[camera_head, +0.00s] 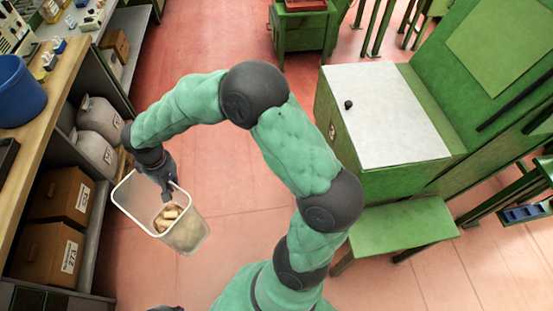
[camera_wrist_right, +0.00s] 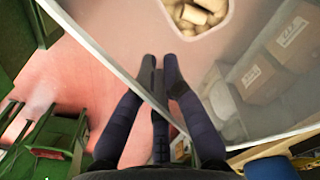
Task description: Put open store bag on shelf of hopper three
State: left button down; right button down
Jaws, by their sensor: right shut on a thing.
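My right gripper (camera_head: 170,192) is shut on the rim of a clear bin (camera_head: 190,238), which it holds above the floor at the left. Pale corks (camera_head: 169,215) lie in the bin; they also show in the right wrist view (camera_wrist_right: 198,14). Two grey bags, an upper one (camera_head: 98,118) and a lower one (camera_head: 97,152), stand on the shelf under the left counter; I cannot tell if either is open. A green cabinet (camera_head: 372,185) with a white top and a low green shelf (camera_head: 400,228) stands at the right; I cannot read a hopper number.
Cardboard boxes (camera_head: 47,255) sit on the lower shelf at the left. A blue bucket (camera_head: 18,92) stands on the wooden counter (camera_head: 62,75). A green table (camera_head: 303,30) stands at the back. The pink floor (camera_head: 205,40) is clear between counter and cabinet.

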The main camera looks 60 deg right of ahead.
aim_at(402, 224)
jog(key=k+l+z, duration=0.25)
jog(key=k+l, duration=0.45)
jog(key=k, duration=0.3)
jog(key=k+l+z, duration=0.3)
jog(key=k+l, duration=0.6)
